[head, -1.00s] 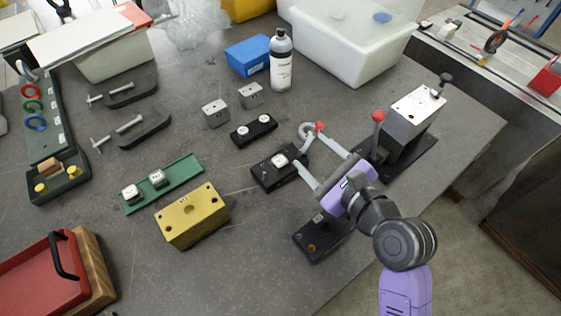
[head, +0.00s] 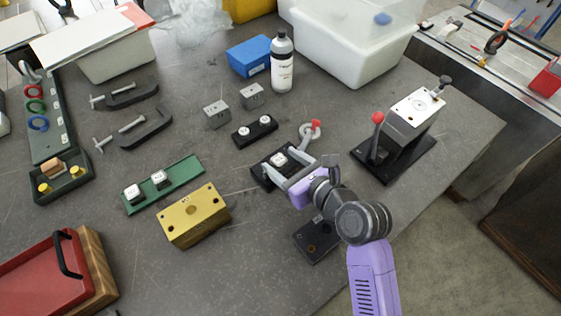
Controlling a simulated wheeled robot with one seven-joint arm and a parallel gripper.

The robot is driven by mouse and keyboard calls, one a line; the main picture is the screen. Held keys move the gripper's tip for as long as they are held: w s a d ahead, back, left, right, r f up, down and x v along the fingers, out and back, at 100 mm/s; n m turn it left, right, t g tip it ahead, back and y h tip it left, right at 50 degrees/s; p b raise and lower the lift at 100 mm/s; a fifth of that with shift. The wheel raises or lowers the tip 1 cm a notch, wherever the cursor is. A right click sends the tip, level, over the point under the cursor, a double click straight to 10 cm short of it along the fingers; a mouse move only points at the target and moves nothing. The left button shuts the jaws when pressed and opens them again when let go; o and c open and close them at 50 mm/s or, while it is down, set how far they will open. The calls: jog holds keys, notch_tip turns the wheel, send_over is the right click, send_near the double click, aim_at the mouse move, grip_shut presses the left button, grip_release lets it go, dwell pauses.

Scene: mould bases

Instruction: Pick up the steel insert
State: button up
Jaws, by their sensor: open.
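A small bright steel insert (head: 278,159) sits on a black mould base (head: 262,179) near the middle of the table. My gripper (head: 283,165) is open, its two grey fingers reaching over this base from the lower right. The fingers appear to be on either side of the insert; whether they touch it cannot be told. Two similar small steel pieces, one on the left (head: 133,194) and one on the right (head: 159,179), sit on a green strip (head: 182,181). My gripper and its fingers hide part of the black base.
A red-knobbed clamp (head: 310,132) stands just behind the base. A lever press (head: 404,130) is at right. A yellow block (head: 194,216) and a dark plate (head: 316,243) lie nearer. Grey blocks (head: 216,115) and a black two-peg base (head: 254,131) are behind.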

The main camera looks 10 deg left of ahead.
jog(key=shift+w+a+f, duration=0.25)
jog(key=shift+a+f, duration=0.05)
jog(key=shift+f, duration=0.1)
jog(key=shift+c, duration=0.2)
